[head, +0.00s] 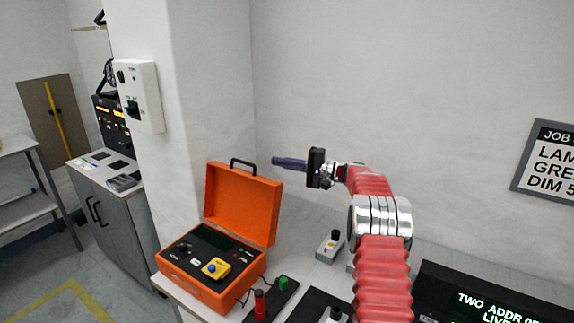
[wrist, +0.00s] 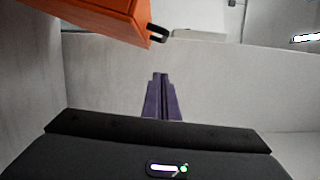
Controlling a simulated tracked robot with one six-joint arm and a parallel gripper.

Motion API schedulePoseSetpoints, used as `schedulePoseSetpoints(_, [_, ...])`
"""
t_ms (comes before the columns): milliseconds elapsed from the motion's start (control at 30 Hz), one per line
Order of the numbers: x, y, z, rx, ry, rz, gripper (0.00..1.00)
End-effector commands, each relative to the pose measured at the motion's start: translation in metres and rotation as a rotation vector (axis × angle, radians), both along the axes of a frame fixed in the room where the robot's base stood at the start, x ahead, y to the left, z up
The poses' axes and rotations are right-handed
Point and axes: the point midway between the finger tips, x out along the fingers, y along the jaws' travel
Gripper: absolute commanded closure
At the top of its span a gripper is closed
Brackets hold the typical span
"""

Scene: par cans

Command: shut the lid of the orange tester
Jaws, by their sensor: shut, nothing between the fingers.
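The orange tester (head: 198,283) sits on the bench with its lid (head: 241,203) standing open, leaning back, a black handle (head: 243,163) on the lid's top edge. Its dark panel with a yellow block and knobs shows inside. My gripper (head: 274,160) is shut and empty, its purple fingers pointing left, just right of the lid handle and at about its height. In the wrist view the shut fingers (wrist: 160,78) point up the picture, and the orange lid (wrist: 100,16) with its black handle (wrist: 157,34) shows at the upper left, apart from the fingertips.
A red post (head: 259,305) and a green connector (head: 283,283) stand on the bench right of the tester. A small grey box (head: 330,247) sits behind them. A black display (head: 490,295) is at the lower right. A white wall box (head: 138,97) hangs on the pillar.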

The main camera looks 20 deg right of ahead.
Motion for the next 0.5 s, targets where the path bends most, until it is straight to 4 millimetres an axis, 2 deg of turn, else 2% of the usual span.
schedulePoseSetpoints(200, [0.021,0.024,0.001,-0.001,-0.002,0.002,1.0])
schedulePoseSetpoints(500, [0.039,0.045,0.002,0.001,-0.001,0.001,1.0])
